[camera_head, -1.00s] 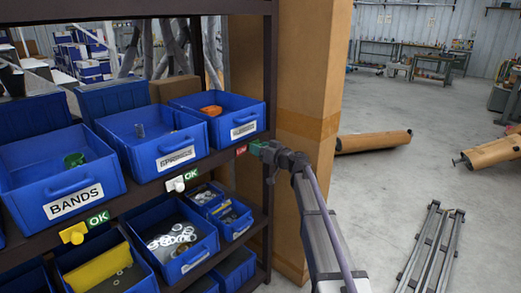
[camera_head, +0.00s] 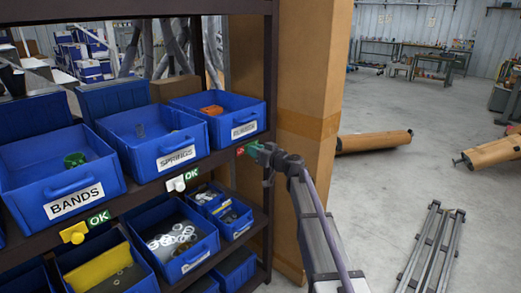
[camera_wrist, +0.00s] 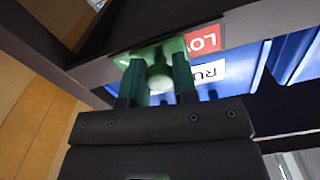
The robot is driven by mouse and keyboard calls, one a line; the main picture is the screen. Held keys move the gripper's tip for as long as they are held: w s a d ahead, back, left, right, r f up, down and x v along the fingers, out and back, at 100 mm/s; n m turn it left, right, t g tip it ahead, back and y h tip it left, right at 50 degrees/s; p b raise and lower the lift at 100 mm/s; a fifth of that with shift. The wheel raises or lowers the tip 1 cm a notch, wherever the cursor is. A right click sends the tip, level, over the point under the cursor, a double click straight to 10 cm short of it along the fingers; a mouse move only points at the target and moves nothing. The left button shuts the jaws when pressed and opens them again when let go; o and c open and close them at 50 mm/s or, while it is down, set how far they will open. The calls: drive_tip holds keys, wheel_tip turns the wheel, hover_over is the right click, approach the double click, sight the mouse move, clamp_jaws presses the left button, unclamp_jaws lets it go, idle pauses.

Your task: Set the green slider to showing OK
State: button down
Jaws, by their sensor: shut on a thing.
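The green slider (camera_wrist: 160,74) sits on the shelf's front rail, and its knob is between the two fingers of my gripper (camera_wrist: 158,80) in the wrist view. The slider is green, and a red label (camera_wrist: 204,39) with "LO" readable shows beside it. In the head view, my gripper (camera_head: 264,153) is at the green slider (camera_head: 254,148) below the right-hand blue bin, with a sliver of red label at its left. My gripper is shut on the knob. No OK lettering is visible at this slider.
A yellow slider (camera_head: 73,233) and a white slider (camera_head: 176,183) on the same rail each show a green OK label. Blue bins (camera_head: 175,167) fill the shelves. A cardboard-coloured post (camera_head: 308,105) stands right of the rack.

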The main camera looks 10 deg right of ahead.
drive_tip(key=s+a, duration=0.2)
drive_tip(key=a, duration=0.1)
drive_tip(key=shift+s+a, duration=0.1)
drive_tip(key=shift+s, duration=0.2)
drive_tip(key=c, duration=0.9)
unclamp_jaws()
approach(241, 151)
drive_tip(key=v, duration=0.4)
drive_tip(key=shift+s+d, duration=0.2)
drive_tip(key=shift+s, duration=0.05)
